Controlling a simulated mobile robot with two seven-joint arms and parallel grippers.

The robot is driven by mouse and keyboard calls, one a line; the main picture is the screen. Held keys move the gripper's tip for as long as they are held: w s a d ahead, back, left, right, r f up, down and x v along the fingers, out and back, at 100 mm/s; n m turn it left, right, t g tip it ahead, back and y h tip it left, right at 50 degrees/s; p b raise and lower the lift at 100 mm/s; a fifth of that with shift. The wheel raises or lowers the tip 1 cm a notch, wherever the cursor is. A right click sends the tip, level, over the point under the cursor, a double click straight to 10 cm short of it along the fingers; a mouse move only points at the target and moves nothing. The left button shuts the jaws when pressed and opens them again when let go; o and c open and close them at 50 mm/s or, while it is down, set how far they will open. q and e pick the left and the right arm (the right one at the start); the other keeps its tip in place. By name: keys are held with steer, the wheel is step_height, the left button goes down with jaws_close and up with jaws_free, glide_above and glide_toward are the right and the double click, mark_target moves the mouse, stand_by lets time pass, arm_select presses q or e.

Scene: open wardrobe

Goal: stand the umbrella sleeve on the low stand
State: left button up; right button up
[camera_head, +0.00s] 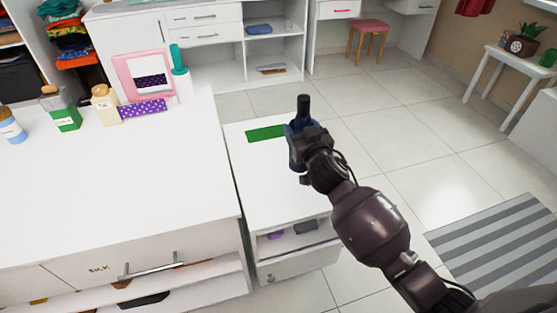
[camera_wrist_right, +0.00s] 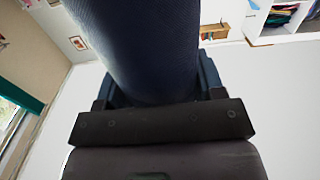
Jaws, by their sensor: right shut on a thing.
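The umbrella sleeve (camera_head: 304,106) is dark navy with a narrow dark top and looks roughly upright over the white low stand (camera_head: 270,185). My right gripper (camera_head: 303,148) is shut on the sleeve. In the right wrist view the sleeve (camera_wrist_right: 140,45) fills the upper middle between the fingers as a thick dark blue tube. The sleeve's lower end is hidden behind my gripper, so I cannot tell whether it touches the stand. My left gripper is not in view.
A green strip (camera_head: 266,133) lies on the stand's top, left of the sleeve. The stand's front top is clear. A striped rug (camera_head: 500,245) lies right.

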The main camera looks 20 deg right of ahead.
steer(key=w+d+b, duration=0.1)
steer(key=w+b, duration=0.1)
steer(key=w, duration=0.8)
step_height(320, 180, down, 20)
steer(key=b, duration=0.8)
steer(key=shift+d, duration=0.2)
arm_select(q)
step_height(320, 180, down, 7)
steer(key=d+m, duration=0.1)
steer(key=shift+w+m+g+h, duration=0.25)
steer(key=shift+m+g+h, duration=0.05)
arm_select(e)
steer(key=o, duration=1.2)
steer(key=shift+c, duration=0.2)
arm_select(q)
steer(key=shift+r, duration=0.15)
